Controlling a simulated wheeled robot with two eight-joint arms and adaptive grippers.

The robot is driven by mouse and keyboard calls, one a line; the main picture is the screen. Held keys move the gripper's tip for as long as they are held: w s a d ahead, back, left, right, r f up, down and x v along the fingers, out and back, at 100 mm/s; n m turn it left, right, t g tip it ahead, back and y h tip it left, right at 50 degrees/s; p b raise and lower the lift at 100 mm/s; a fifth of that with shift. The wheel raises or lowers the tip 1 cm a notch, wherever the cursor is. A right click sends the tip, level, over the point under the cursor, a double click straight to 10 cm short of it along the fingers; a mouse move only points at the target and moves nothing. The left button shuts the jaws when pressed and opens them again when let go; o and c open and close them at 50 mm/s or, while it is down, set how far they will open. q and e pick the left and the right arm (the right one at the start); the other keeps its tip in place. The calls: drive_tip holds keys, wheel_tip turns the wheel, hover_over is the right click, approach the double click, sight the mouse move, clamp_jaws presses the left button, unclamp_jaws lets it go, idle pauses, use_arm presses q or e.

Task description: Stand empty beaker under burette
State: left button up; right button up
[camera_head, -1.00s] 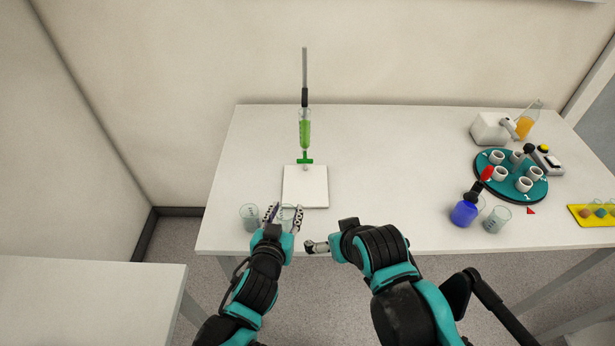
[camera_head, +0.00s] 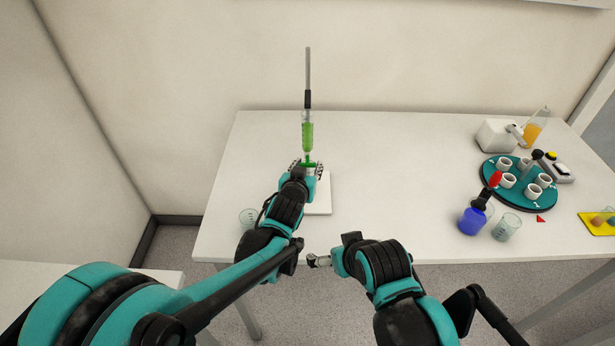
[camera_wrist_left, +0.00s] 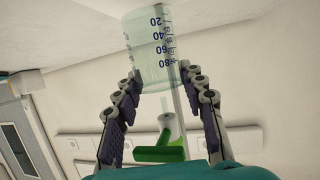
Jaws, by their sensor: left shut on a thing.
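The burette (camera_head: 307,137) holds green liquid and stands upright above a white base plate (camera_head: 319,204). My left gripper (camera_head: 308,167) is at the burette's lower end, over the plate. In the left wrist view its fingers are shut on a clear, empty-looking beaker (camera_wrist_left: 152,50) with printed marks. The burette's green stopcock (camera_wrist_left: 160,153) and white tip show between the fingers there. The gripper hides most of the beaker in the head view, so its exact height over the plate cannot be told. My right gripper (camera_head: 317,261) is at the table's front edge; its jaw state is unclear.
Another clear beaker (camera_head: 249,217) stands at the table's front left. At right are a blue bottle (camera_head: 472,220), a beaker (camera_head: 507,228), a teal carousel (camera_head: 513,195) with white cups, and a yellow tray (camera_head: 594,226). The table's middle is clear.

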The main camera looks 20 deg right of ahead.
use_arm(q)
wheel_tip(320, 180, down, 3)
drive_tip(key=shift+f+b, duration=0.2)
drive_tip(key=shift+b, duration=0.6)
drive_tip(key=shift+r, duration=0.15)
drive_tip(key=o, duration=1.2)
